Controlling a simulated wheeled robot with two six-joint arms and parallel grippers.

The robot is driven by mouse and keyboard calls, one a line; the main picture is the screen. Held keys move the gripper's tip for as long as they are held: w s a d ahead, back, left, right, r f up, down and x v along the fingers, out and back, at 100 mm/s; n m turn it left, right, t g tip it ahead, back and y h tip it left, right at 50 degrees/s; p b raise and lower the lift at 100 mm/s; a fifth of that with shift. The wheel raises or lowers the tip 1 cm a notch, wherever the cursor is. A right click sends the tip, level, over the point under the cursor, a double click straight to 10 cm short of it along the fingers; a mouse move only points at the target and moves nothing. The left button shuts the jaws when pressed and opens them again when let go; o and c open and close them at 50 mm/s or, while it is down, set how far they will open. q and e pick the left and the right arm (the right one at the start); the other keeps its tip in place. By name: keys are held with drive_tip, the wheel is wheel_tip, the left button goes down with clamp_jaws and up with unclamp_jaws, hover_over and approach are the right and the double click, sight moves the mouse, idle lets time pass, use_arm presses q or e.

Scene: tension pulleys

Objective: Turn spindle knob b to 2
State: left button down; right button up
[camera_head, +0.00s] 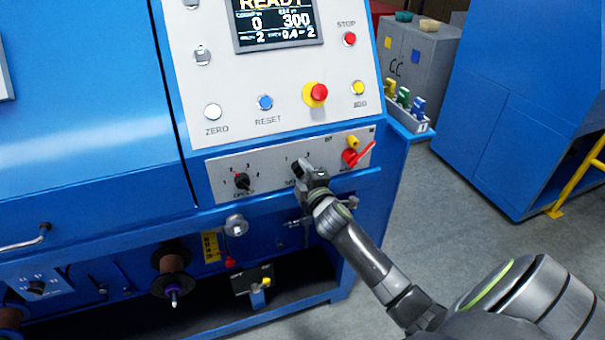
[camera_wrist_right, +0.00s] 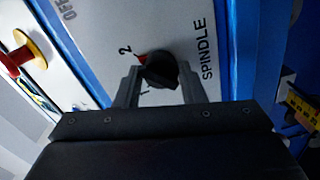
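The spindle knob (camera_wrist_right: 161,70) is black with a red pointer mark, on the grey lower panel beside the "SPINDLE" lettering. Its red mark points towards the "2" in the right wrist view. My right gripper (camera_wrist_right: 160,80) has one finger on each side of the knob. Whether the fingers press on it or stand slightly apart, I cannot tell. In the head view my right gripper (camera_head: 299,172) is at this knob and covers most of it and its label. My left gripper is out of view.
Another black selector knob (camera_head: 242,181) is to the left on the same panel. A red lever switch (camera_head: 352,157) and a small yellow knob (camera_head: 352,141) are close on the right. Above are buttons, including the red emergency stop (camera_head: 316,94), and a display reading READY (camera_head: 277,22).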

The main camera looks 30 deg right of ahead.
drive_tip(key=o, duration=0.4)
drive_tip(key=shift+d, duration=0.15)
drive_tip(key=shift+s+a, duration=0.2)
drive_tip(key=shift+s, duration=0.3)
drive_tip(key=b+v, duration=0.1)
drive_tip(key=v, duration=1.5)
drive_tip(key=shift+s+a+b, duration=0.1)
drive_tip(key=shift+s+b, duration=0.1)
drive_tip(key=shift+b, duration=0.1)
